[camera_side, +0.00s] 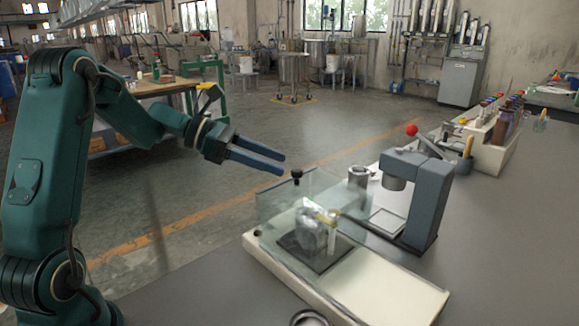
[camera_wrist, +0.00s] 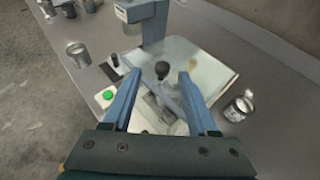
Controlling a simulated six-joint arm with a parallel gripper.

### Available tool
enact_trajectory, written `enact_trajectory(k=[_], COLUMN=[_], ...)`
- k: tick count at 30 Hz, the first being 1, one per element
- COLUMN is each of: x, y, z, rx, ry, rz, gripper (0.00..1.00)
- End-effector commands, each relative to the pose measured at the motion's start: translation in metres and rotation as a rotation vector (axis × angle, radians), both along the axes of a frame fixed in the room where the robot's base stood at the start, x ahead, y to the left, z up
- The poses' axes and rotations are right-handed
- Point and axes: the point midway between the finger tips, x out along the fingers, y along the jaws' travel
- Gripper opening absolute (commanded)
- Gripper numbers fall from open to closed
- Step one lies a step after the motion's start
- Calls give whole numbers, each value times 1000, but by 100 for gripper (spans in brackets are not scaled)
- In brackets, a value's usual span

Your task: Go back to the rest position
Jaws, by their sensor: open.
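My gripper (camera_side: 268,160) is in the air to the upper left of a clear-walled box (camera_side: 275,208) on the bench. Its two blue fingers are apart with nothing between them. In the wrist view my gripper (camera_wrist: 158,98) shows the same spread fingers, with the box and its black knob (camera_wrist: 162,70) beyond them. The black knob (camera_side: 297,174) stands at the top of the box in the side view. Inside the box is a pale, shiny object (camera_side: 312,232), blurred by the clear walls.
A grey press-like stand (camera_side: 428,195) with a red-ball lever (camera_side: 412,130) stands behind the box. A metal cup (camera_side: 358,178) is beside it. A rack of bottles (camera_side: 490,150) is at the back right. Open floor lies left.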

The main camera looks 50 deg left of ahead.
Motion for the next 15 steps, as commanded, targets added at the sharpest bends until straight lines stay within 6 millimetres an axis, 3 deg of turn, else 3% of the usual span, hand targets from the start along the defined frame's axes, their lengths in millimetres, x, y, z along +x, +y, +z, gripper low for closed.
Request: enact_trajectory(k=[4,7,11,15], x=[1,1,-18,-63], y=[-5,-24,-74,-128], z=[2,19,44,51], rx=[4,39,152,389], ry=[-4,-47,-113,-204], rz=[-14,-63,-214,-456], gripper=[59,59,59,59])
